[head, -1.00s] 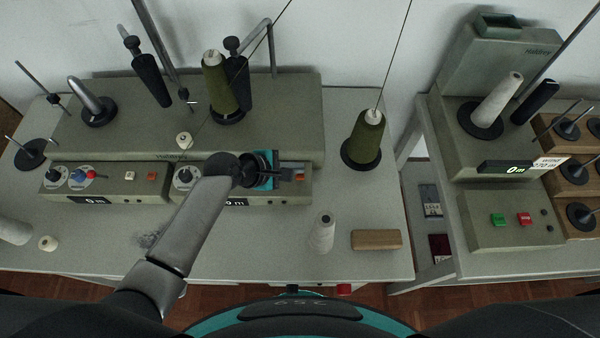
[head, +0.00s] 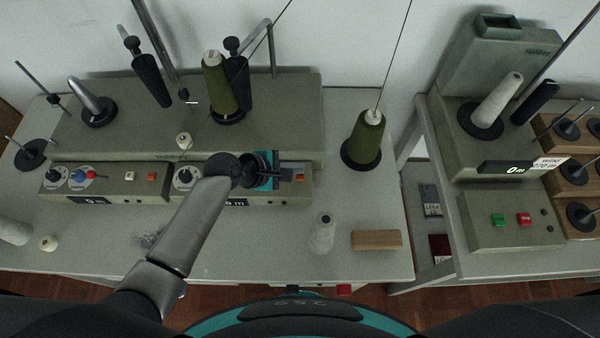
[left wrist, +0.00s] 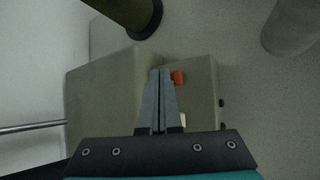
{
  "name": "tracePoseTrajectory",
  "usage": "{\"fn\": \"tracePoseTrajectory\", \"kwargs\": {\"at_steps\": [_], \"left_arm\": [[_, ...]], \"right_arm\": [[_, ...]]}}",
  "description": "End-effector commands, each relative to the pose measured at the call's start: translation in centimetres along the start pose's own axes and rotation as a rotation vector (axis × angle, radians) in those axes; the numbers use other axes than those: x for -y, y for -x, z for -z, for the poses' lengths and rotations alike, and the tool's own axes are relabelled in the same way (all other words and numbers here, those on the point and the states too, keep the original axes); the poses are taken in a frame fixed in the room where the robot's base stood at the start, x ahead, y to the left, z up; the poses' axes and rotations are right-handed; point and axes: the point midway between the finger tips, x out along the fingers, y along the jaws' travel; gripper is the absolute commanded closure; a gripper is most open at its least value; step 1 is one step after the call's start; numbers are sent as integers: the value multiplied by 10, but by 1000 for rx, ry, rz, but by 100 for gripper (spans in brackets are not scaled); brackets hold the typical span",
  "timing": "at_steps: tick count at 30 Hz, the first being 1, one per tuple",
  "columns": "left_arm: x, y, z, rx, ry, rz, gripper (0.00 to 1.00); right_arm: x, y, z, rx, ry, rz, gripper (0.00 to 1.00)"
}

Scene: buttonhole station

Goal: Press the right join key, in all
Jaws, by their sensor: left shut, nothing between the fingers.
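The right control box (head: 237,199) on the left table has a dial (head: 186,176) and a small orange-red key (head: 300,177) near its right end. My left gripper (head: 288,175) is shut and empty, above that right end, its fingers pointing right towards the orange-red key. In the left wrist view the shut fingertips (left wrist: 160,73) are just beside the orange-red key (left wrist: 177,77). A cream key (left wrist: 184,120) is partly hidden by the gripper. I cannot read key labels or tell whether the fingers touch a key. My right gripper is not in view.
The left control box (head: 110,190) has dials, a cream key and an orange-red key. An olive cone (head: 366,137) stands right of the gripper. A winder (head: 505,215) stands on the right table.

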Motion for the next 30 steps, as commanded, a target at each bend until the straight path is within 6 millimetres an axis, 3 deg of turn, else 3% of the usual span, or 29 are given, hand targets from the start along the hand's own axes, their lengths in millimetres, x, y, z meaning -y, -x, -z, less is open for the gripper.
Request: {"fn": "tracePoseTrajectory", "kwargs": {"at_steps": [30], "left_arm": [[4,-6,4,0,0,-1,100]], "right_arm": [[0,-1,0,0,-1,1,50]]}}
